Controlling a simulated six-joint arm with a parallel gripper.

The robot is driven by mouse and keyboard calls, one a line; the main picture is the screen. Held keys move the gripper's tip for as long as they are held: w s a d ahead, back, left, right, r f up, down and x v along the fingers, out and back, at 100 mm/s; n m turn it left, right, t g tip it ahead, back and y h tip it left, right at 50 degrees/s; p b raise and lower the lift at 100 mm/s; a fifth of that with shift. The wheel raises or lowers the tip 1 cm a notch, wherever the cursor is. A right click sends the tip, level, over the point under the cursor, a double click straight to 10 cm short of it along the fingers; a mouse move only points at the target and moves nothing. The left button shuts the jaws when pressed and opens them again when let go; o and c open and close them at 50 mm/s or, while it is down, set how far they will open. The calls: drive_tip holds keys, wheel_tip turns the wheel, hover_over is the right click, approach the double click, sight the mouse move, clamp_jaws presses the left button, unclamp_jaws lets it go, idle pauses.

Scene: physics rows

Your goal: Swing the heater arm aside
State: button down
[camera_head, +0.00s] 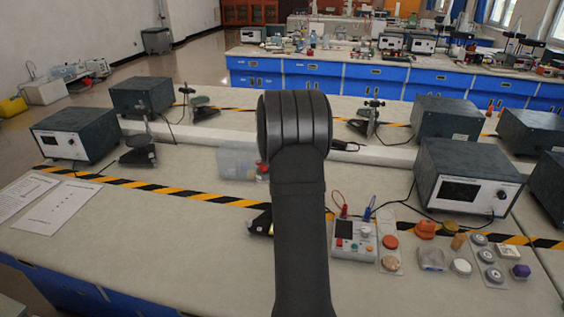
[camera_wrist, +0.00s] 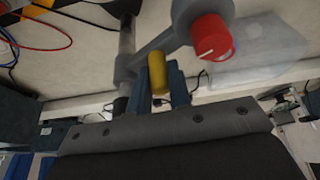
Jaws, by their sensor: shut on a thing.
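In the wrist view, the grey heater arm (camera_wrist: 160,43) runs from a collar on a metal rod (camera_wrist: 125,42) to a round head with a red knob (camera_wrist: 210,38). A yellow handle (camera_wrist: 157,70) sits on the arm near the collar. My gripper (camera_wrist: 161,78) has its dark fingers on either side of the yellow handle and is shut on it. In the head view, my own arm hides the gripper and most of the heater. Only the red knob (camera_head: 263,169) and part of a dark base (camera_head: 261,222) show there.
A clear container (camera_head: 238,162) stands just left of the heater; it also shows in the wrist view (camera_wrist: 262,52). A meter box (camera_head: 354,239) with red and blue leads stands to the right. Small parts and a large instrument (camera_head: 465,180) lie farther right.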

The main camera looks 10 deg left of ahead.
drive_tip(key=shift+w+a+m+h, duration=0.2)
drive_tip(key=shift+w+m+h, duration=0.15)
drive_tip(key=shift+m, duration=0.5)
drive_tip(key=shift+w+a+m+h, duration=0.25)
drive_tip(key=shift+w+m, duration=0.2)
drive_tip(key=shift+m, duration=0.4)
drive_tip(key=c, duration=1.3)
unclamp_jaws()
drive_tip(key=shift+d, duration=0.1)
drive_tip(key=v, duration=1.7)
drive_tip(key=shift+r, duration=0.3)
drive_tip(key=shift+w+f, duration=0.1)
drive_tip(key=x, duration=1.7)
drive_tip(key=shift+f, duration=0.2)
drive_tip(key=shift+r, duration=0.1)
